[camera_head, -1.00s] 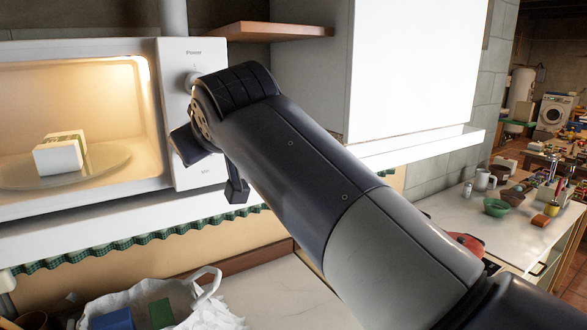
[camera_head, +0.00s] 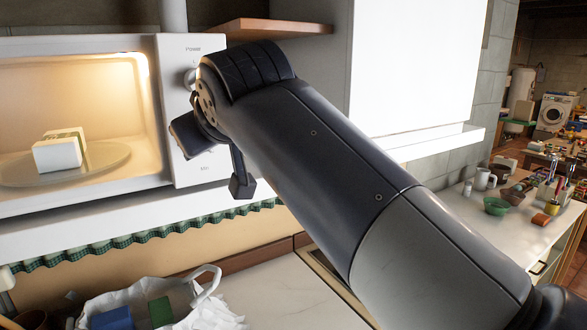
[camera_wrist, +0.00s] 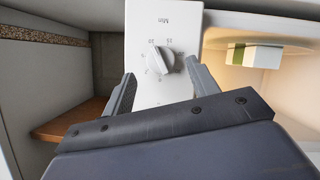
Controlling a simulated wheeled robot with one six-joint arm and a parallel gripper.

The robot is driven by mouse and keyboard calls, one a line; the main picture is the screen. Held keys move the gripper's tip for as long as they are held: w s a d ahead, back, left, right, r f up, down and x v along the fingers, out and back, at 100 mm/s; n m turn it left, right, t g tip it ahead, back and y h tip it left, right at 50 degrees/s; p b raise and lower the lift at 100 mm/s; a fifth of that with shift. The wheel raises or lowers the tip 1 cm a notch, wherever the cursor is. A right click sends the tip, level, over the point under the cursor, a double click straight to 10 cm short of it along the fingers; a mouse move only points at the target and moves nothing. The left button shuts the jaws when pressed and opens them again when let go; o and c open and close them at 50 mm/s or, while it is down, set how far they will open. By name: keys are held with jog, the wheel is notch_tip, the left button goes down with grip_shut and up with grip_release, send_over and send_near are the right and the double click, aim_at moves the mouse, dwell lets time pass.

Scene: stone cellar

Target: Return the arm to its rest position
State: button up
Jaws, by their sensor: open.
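My gripper (camera_wrist: 160,85) is open and empty in the wrist view, its two fingers apart in front of the microwave's control panel. In the head view my arm crosses from the lower right to the microwave. Only part of my gripper (camera_head: 243,187) shows there, below the wrist joint and in front of the panel's right edge.
The lit microwave (camera_head: 192,125) stands open on a shelf, with a white box (camera_head: 57,154) on its glass plate (camera_head: 110,157). A wooden shelf (camera_head: 280,28) and white cupboard (camera_head: 410,65) are close by. A white bag (camera_head: 205,315) lies below. A cluttered counter (camera_head: 480,220) stands right.

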jog(key=f+n+t+b, duration=0.1)
jog(key=n+t+b, duration=0.1)
jog(key=n, duration=0.4)
jog(key=w+a+f+n+t+h+b, duration=0.1)
jog(key=n+t+b, duration=0.1)
jog(key=n, duration=0.5)
jog(key=w+f+n+t+b, duration=0.1)
jog(key=n+t+b, duration=0.2)
jog(key=n, duration=0.3)
jog(key=shift+a+n+t+h, duration=0.3)
jog(key=shift+a+n+t, duration=0.1)
jog(key=shift+t, duration=0.3)
